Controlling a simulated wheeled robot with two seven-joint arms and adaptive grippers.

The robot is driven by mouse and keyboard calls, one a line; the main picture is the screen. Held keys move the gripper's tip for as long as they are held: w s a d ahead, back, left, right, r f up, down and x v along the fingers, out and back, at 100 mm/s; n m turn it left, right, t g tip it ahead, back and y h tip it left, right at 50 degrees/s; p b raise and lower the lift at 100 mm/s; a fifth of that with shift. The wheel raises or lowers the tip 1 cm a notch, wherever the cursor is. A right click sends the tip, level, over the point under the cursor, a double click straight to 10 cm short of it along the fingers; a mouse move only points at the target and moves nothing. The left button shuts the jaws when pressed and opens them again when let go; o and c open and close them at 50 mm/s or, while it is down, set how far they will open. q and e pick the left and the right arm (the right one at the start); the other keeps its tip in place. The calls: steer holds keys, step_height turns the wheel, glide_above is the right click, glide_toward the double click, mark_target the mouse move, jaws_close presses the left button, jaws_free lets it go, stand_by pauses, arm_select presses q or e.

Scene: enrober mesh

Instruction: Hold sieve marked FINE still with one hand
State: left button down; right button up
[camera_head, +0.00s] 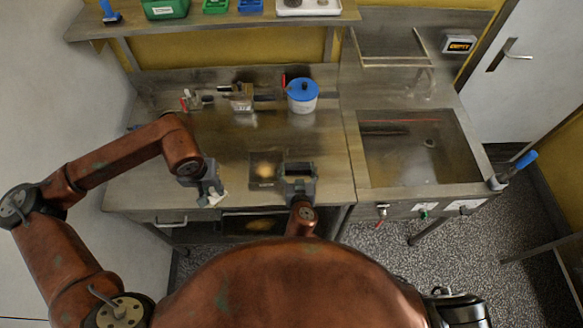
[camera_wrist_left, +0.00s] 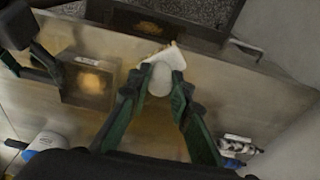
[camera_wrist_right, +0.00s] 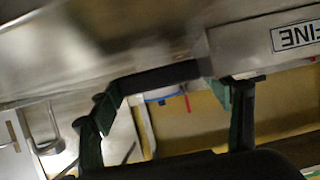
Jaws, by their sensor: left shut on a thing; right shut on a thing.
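The square metal sieve (camera_head: 265,183) has a dark frame with a yellowish patch inside, over the near middle of the bench. Its FINE label (camera_wrist_right: 297,36) shows upside down on a metal wall in the right wrist view. My right gripper (camera_head: 299,170) is at its right side, shut on its dark handle (camera_wrist_right: 155,78). The sieve also shows left of centre in the left wrist view (camera_wrist_left: 72,98). My left gripper (camera_head: 214,190), left of the sieve and apart from it, is shut on a small white flared piece (camera_wrist_left: 162,70). The fingers hide part of this piece.
A white tub with a blue lid (camera_head: 302,98) and several small items stand at the back of the steel bench (camera_head: 150,195). A sink-like basin (camera_head: 415,165) is to the right. A shelf (camera_head: 220,22) with coloured bins runs above. The bench's middle is mostly clear.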

arm_select(q)
steer(key=shift+d, duration=0.1)
steer(key=w+d+n+y, duration=0.1)
steer(key=w+d+n, duration=0.8)
steer(key=w+d, duration=0.45)
steer(key=shift+g, duration=0.3)
steer(key=shift+w+a+f, duration=0.2)
steer(key=shift+w+f, duration=0.1)
steer(key=shift+f, duration=1.05)
steer(key=shift+w+a+f, duration=0.2)
steer(key=shift+w+f, duration=0.05)
steer(key=shift+f, duration=1.05)
steer(key=shift+w+a+f, duration=0.2)
steer(key=shift+w+f, duration=0.1)
steer(key=shift+f, duration=1.05)
steer(key=shift+f, duration=0.4)
steer(key=shift+d, duration=2)
steer(key=shift+a+f, duration=0.15)
steer(key=shift+a, duration=1)
